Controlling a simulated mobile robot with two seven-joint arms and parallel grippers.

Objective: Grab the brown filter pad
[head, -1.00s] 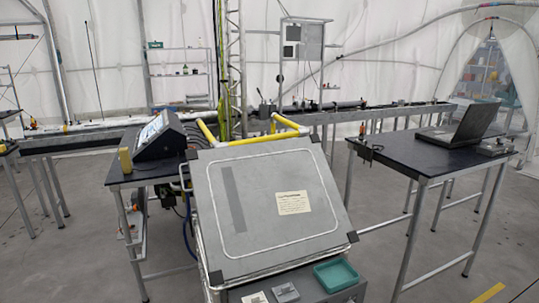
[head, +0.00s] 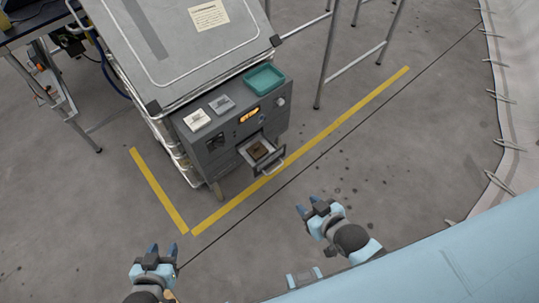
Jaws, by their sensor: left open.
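The brown filter pad (head: 259,151) lies in a small pulled-out drawer (head: 267,165) on the front of the grey cabinet (head: 215,158). My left gripper (head: 163,250) is at the bottom left of the head view, open and empty, well apart from the drawer. My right gripper (head: 309,206) is to the lower right of the drawer, with its fingers apart and nothing between them. Neither gripper touches the pad.
A teal tray (head: 264,79), a white block (head: 197,121) and a grey block (head: 222,104) sit on the cabinet's top ledge. A large grey lid (head: 180,45) rises behind them. Yellow floor lines (head: 330,130) mark the floor; the floor before the drawer is clear.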

